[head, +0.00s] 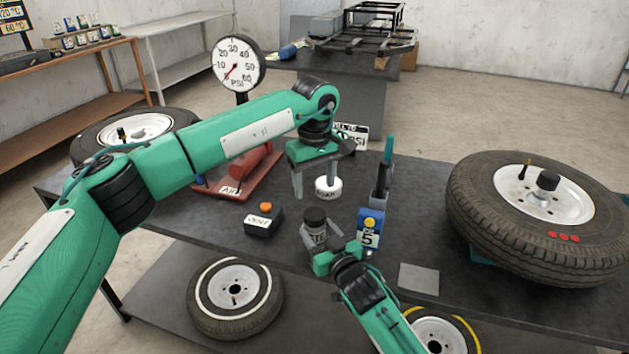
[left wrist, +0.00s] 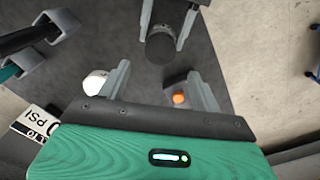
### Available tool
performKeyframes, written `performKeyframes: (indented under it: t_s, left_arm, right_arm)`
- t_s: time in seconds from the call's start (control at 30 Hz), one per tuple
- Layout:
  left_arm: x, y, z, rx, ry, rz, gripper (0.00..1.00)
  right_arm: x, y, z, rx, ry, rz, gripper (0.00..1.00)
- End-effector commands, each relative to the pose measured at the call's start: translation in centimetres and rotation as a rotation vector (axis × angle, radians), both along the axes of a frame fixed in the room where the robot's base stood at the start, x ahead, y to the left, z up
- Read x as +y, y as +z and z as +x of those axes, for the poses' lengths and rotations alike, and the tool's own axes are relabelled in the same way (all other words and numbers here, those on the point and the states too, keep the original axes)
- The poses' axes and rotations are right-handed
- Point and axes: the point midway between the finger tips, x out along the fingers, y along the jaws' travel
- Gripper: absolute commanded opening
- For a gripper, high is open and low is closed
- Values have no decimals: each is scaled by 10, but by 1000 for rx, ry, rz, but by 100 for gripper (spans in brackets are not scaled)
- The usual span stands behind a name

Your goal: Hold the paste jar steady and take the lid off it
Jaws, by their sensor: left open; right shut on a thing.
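The paste jar stands near the front middle of the table, with a dark lid (head: 314,216) on top and a grey body (head: 317,238) below. My right gripper (head: 322,241) is shut around the jar's body from the front. My left gripper (head: 316,187) is open and empty, fingers pointing down, behind and above the jar. In the left wrist view the dark round lid (left wrist: 160,47) lies just beyond the gap between my open left fingertips (left wrist: 160,68), not between them. The jar body is mostly hidden there.
A large tyre (head: 490,215) fills the table's right end.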

Motion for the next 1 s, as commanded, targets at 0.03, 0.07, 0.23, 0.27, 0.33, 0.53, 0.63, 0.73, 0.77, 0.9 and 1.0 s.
performKeyframes:
  t_s: [0.03,0.07,0.23,0.27,0.33,0.53,0.63,0.73,0.77,0.9,1.0]
  left_arm:
    - [0,0,0,0,-71,0,65]
    - [0,0,0,0,-118,0,65]
    - [0,0,0,1,-388,0,65]
    - [0,0,0,0,-434,0,65]
    - [1,0,0,0,-536,-1,65]
    - [1,0,0,0,-756,-1,65]
    - [1,0,0,0,-818,-1,65]
    - [1,-2,0,0,-849,-1,65]
    - [1,-4,0,0,-854,-1,65]
    - [1,-20,-1,2,-858,0,65]
    - [1,-37,-1,3,-857,-1,65]
  right_arm:
    - [0,-1,0,2,0,-1,0]
    - [0,-1,0,2,0,-1,0]
    - [0,-1,0,2,0,-1,0]
    - [0,-1,0,2,0,-1,0]
    - [0,-1,0,2,0,-1,0]
    - [0,-1,0,2,0,-1,0]
    - [0,-1,0,2,0,-1,0]
    - [0,-1,0,2,0,-1,0]
    - [0,-1,0,2,0,-1,0]
    - [0,-1,0,2,0,-1,0]
    - [0,-1,0,2,0,-1,0]
